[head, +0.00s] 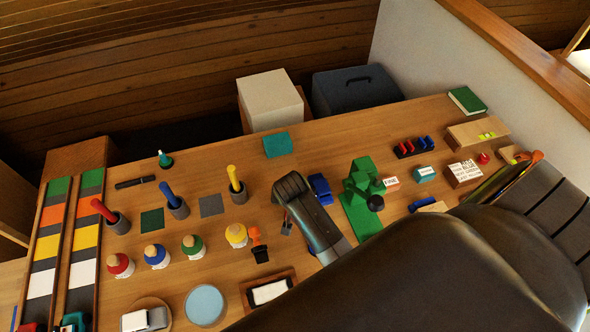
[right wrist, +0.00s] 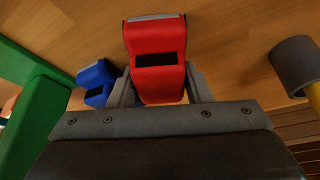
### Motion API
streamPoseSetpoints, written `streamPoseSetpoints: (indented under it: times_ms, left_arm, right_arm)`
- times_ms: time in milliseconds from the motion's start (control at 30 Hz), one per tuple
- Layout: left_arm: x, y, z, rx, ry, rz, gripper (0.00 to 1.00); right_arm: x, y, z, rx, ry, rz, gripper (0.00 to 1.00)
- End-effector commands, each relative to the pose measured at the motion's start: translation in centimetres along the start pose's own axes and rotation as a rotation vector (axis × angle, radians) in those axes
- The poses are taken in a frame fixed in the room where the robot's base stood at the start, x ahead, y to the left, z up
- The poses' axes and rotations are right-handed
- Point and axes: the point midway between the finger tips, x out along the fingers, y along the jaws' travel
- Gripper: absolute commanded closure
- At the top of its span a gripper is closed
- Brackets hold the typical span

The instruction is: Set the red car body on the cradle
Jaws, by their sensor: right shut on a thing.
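The red car body (right wrist: 157,84) shows in the right wrist view between the two grey fingers of my right gripper (right wrist: 161,92). The gripper is shut on it, over the wooden bench; I cannot tell whether it touches the bench. In the head view my right gripper (head: 288,222) points down left of a blue car body (head: 320,188), and the red body is mostly hidden there. The blue body also shows in the right wrist view (right wrist: 94,82), left of the fingers. A green stand (head: 362,208) is to the right; I cannot tell whether it is the cradle. My left gripper is out of view.
A grey cup with a yellow-handled tool (head: 238,193) stands left of my right gripper. Several coloured pegs, including a yellow one (head: 236,235), stand nearby. A framed tray (head: 247,291) lies in front. My right arm hides the bench's lower right.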

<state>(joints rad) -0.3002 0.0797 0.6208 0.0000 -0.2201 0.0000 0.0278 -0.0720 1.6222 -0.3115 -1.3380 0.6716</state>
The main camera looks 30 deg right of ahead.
Motion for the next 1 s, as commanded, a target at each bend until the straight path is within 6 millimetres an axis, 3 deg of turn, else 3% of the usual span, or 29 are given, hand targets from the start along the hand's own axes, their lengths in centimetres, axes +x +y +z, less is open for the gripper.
streamPoseSetpoints:
  times_ms: [133, 500, 533, 700, 1000]
  left_arm:
    - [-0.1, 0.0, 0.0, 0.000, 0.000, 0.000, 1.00]
    - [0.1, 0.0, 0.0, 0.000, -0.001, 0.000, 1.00]
    - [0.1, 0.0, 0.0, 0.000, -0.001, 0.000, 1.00]
    - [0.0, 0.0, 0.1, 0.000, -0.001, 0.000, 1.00]
    - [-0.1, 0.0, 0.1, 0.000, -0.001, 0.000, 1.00]
  right_arm:
    - [1.2, 0.0, 0.5, -0.001, 0.000, 0.000, 0.79]
    - [1.6, 0.0, 0.6, 0.000, 0.002, -0.001, 0.79]
    - [1.6, 0.0, 0.6, 0.000, 0.002, -0.001, 0.54]
    - [1.5, 0.0, 0.6, 0.000, 0.001, -0.001, 0.33]
    - [1.3, 0.0, 0.5, 0.000, 0.001, -0.001, 0.33]
